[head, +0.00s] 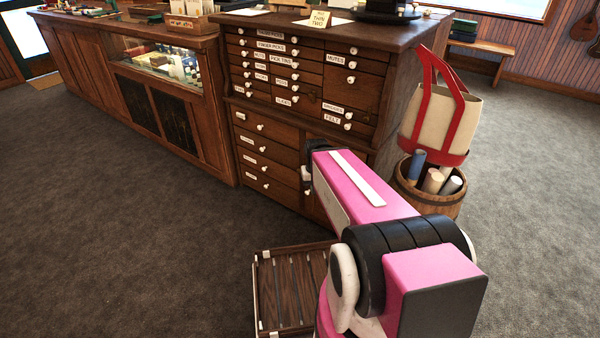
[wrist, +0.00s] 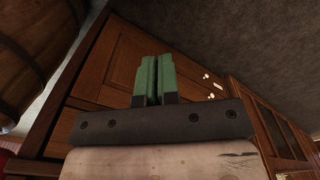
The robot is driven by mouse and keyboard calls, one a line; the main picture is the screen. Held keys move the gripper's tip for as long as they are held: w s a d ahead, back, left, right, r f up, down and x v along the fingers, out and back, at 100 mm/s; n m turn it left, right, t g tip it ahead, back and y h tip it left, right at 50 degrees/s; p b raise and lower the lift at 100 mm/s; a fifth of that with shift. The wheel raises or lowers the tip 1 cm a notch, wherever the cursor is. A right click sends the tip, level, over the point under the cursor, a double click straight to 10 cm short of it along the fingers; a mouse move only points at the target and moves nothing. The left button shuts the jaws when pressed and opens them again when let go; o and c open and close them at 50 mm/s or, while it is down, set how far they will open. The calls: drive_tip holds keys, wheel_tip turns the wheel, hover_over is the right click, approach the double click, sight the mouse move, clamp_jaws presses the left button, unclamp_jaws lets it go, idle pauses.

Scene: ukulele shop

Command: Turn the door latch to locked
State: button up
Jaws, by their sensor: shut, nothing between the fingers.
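No door latch can be made out in either view. Part of what looks like a dark-framed glass door (head: 30,38) shows at the far left edge of the head view, cut off by the picture edge. My gripper (wrist: 157,77) has green fingers, closed together and empty, in the wrist view. It points toward the wooden front of the drawer cabinet and touches nothing that I can make out. In the head view my pink arm reaches toward the cabinet and hides the fingers.
The labelled drawer cabinet (head: 268,136) stands ahead, joined by a long counter (head: 95,52) running left. A barrel (head: 428,203) with rolls and a red-and-cream tote bag (head: 430,115) stand at right. Open carpet (head: 110,220) lies in front of the counter and at far right.

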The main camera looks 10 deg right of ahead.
drive_tip(key=o, duration=0.5)
drive_tip(key=shift+w+f, duration=0.1)
drive_tip(key=shift+o, duration=1.4)
drive_tip(key=w+d+f+n+h, duration=0.2)
drive_tip(key=w+f+n+h, duration=0.3)
drive_tip(key=w+f+n, duration=0.1)
drive_tip(key=shift+d+f+h, duration=0.2)
drive_tip(key=shift+d+h, duration=0.1)
drive_tip(key=shift+d, duration=0.1)
drive_tip(key=n+t+h, duration=0.7)
drive_tip(key=n+t, duration=0.6)
drive_tip(key=n, duration=0.8)
approach(298, 171)
drive_tip(key=x, duration=1)
drive_tip(key=shift+w+d+r, duration=0.1)
drive_tip(key=shift+d+r, duration=0.1)
drive_tip(key=shift+d, duration=0.05)
drive_tip(key=c, duration=0.9)
